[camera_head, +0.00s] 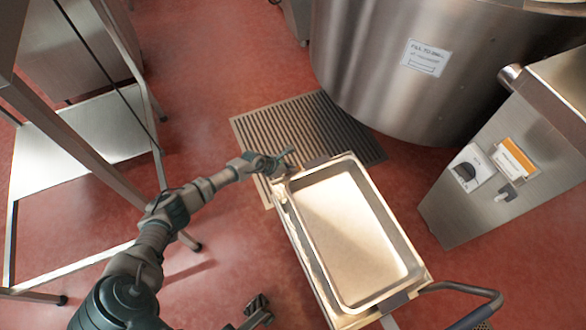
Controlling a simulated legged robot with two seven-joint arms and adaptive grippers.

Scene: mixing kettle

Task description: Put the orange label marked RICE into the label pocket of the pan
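The pan (350,235) is a shallow metal rectangular tray, empty inside, on a wheeled cart at the centre right. My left gripper (277,162) is by the pan's far left corner, outside its rim. Its fingers are small and dark, and I cannot tell whether they are open, shut or holding anything. An orange-and-white label (515,158) is on the slanted metal control box at the right; its print is too small to read. I cannot make out the pan's label pocket. A dark part at the bottom edge looks like my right gripper (257,312), mostly cut off.
A large steel kettle (410,75) stands behind the pan. The control box (530,150) has a dark knob (465,172). A floor grate (290,130) lies behind the cart. The cart's handle (465,300) curves at the lower right. A metal rack (80,150) stands at the left.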

